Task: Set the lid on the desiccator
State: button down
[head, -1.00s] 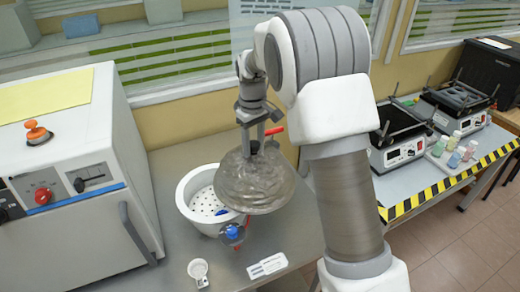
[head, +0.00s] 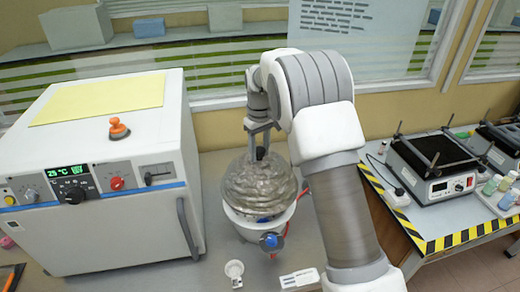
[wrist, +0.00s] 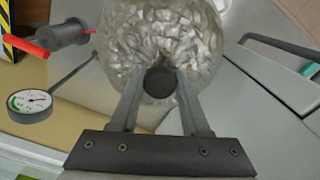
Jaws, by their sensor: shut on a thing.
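The desiccator lid (head: 258,187) is a clear, textured dome with a black knob. My gripper (head: 259,153) is shut on the lid's knob (wrist: 160,84), and the dome (wrist: 160,35) fills the upper middle of the wrist view. The desiccator bowl (head: 243,226) is white and stands on the grey bench, with a blue knob (head: 271,241) at its front. The lid is over the bowl, roughly level, and hides most of its inside. I cannot tell whether the lid touches the rim.
A white oven (head: 110,215) stands close on the left. A small white cup (head: 234,270) and a white card (head: 300,278) lie in front of the bowl. A round gauge (wrist: 30,105) and a red-handled part (wrist: 28,45) show in the wrist view.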

aim_at(260, 168)
jog(key=shift+f+b, duration=1.5)
jog(key=shift+f, duration=1.3)
jog(key=shift+f+b, duration=0.4)
jog(key=shift+f, duration=0.15)
jog(key=shift+c, duration=1.8)
grip_release()
jog(key=shift+o, duration=0.3)
jog(key=shift+f, duration=0.15)
